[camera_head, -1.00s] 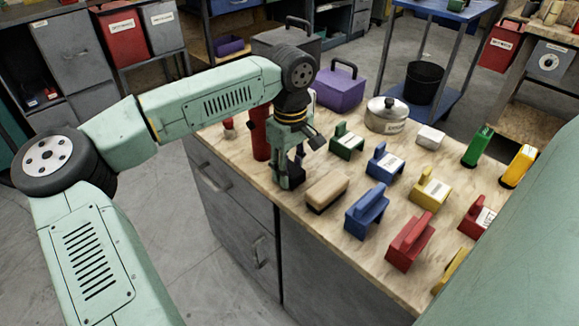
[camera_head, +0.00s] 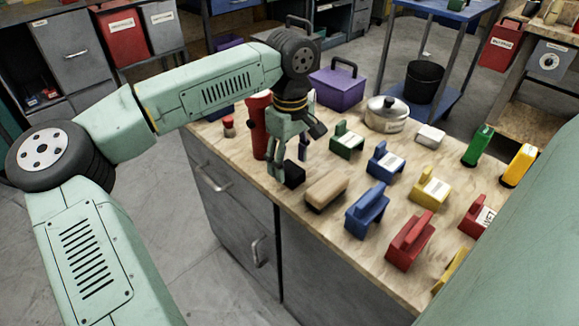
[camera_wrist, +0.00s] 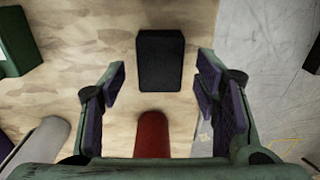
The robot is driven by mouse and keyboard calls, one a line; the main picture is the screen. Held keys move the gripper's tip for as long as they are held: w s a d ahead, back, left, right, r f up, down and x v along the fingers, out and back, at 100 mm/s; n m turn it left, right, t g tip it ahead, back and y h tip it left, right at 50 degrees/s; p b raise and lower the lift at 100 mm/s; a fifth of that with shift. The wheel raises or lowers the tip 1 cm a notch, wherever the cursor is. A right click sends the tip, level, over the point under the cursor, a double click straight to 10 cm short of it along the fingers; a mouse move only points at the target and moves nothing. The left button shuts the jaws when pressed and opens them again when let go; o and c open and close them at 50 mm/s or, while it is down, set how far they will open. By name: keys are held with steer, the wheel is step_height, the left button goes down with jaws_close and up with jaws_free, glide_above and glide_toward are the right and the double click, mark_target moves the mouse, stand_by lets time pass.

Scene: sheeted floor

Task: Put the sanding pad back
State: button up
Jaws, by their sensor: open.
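A black block (camera_head: 292,176), the likely sanding pad, lies on the wooden worktop near its front edge. In the wrist view the black block (camera_wrist: 160,60) shows its plain dark top, lying flat and apart from both fingers. My gripper (camera_head: 288,160) is just above and behind it, pointing down, with fingers spread and empty. In the wrist view the fingers of my gripper (camera_wrist: 160,95) stand on either side of the gap, with bare wood around the block. A tan-topped block (camera_head: 326,190) lies just right of the black one.
A red cylinder (camera_head: 259,126) stands close left of my gripper. Labelled handled blocks in green (camera_head: 346,140), blue (camera_head: 368,209), yellow (camera_head: 430,188) and red (camera_head: 410,240) fill the right side. A pot (camera_head: 387,115) and purple box (camera_head: 338,88) stand behind. The worktop (camera_head: 330,253) ends just in front.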

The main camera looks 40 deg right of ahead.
mark_target(291, 168)
step_height(291, 168, up, 10)
stand_by(0.3)
steer(key=shift+d+f, duration=0.1)
